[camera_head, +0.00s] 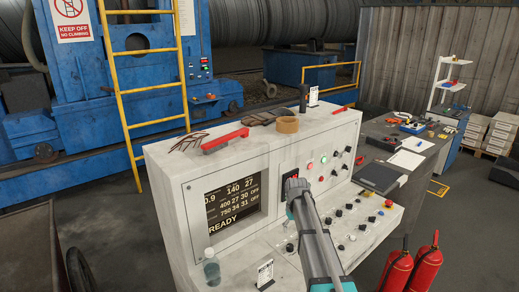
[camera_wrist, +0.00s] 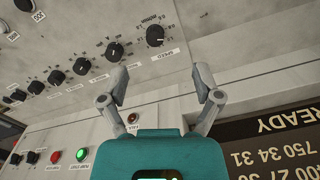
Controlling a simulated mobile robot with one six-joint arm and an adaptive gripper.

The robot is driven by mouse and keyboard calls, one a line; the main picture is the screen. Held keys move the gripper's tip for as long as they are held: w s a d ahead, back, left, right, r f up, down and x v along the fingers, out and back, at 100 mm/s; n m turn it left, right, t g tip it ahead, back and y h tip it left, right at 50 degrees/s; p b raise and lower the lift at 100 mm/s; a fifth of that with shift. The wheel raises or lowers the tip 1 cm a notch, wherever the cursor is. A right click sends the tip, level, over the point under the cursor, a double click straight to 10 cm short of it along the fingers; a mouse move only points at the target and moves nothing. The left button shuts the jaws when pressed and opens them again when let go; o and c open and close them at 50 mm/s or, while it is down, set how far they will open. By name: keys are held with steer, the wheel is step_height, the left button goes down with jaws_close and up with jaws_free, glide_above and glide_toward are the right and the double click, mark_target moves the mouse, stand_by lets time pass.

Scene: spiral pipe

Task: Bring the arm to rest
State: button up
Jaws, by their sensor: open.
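My gripper (camera_wrist: 160,76) is open in the wrist view, its two grey fingers spread apart with nothing between them. It is over the face of the control console, close to the row of black knobs and the SPEED knob (camera_wrist: 155,36). I cannot tell whether a fingertip touches the panel. In the head view my arm reaches up from the bottom edge in front of the white console (camera_head: 185,215). The fingers cannot be made out there. The dark display (camera_head: 233,200) reads READY and stands left of my arm; it appears upside down in the wrist view (camera_wrist: 275,150).
Red handles and a tape roll (camera_head: 287,125) lie on the console top. A bottle (camera_head: 211,271) stands on its lower left ledge. A cluttered workbench (camera_head: 425,135) is to the right, with red fire extinguishers (camera_head: 426,265) in front. A yellow ladder (camera_head: 150,90) stands behind left.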

steer(key=s+m, duration=0.3)
steer(key=s, duration=2.2)
steer(key=shift+s+a, duration=0.2)
steer(key=shift+s, duration=0.1)
